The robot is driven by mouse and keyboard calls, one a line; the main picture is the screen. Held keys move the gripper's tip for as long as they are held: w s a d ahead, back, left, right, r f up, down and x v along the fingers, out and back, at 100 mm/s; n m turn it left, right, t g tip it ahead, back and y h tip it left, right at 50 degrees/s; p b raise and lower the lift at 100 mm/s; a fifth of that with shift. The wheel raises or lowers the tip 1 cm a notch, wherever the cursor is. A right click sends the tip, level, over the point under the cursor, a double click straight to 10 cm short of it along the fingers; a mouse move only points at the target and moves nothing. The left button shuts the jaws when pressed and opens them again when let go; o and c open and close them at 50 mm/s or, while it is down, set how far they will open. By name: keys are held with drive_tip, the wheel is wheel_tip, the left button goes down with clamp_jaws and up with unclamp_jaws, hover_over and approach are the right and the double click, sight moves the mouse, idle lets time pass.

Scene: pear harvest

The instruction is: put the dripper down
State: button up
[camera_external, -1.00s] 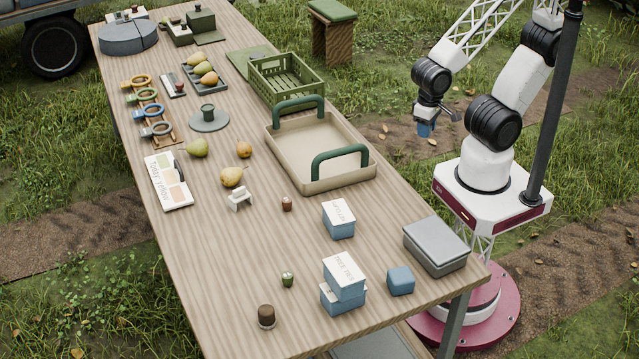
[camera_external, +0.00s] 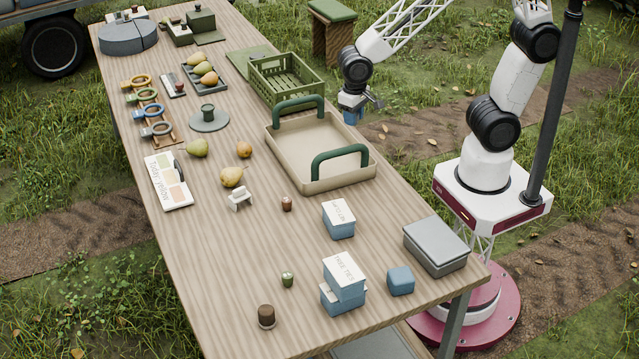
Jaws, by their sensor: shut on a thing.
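My gripper (camera_external: 354,108) hangs off the right edge of the wooden table, just beyond the beige tray. It is shut on a small blue thing (camera_external: 352,117), which I take to be the dripper. It is too small and too covered by the jaws for me to tell its shape. The dripper is in the air, clear of the table and tray.
A beige tray (camera_external: 277,152) with green handles stands empty, next to a green crate (camera_external: 252,77). Blue boxes (camera_external: 343,284), a grey case (camera_external: 436,258), pears (camera_external: 231,177) and small pots (camera_external: 287,281) lie about. The table's front left is bare.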

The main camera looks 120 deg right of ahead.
drive_tip(key=w+d+f, duration=0.2)
drive_tip(key=w+d, duration=0.4)
drive_tip(key=d, duration=0.6)
drive_tip(key=shift+w+f, duration=0.2)
drive_tip(key=shift+f, duration=2.5)
drive_tip(key=shift+f, duration=3.15)
drive_tip(key=shift+a+f, duration=0.1)
drive_tip(key=shift+f, duration=1.75)
drive_tip(key=shift+f, duration=0.1)
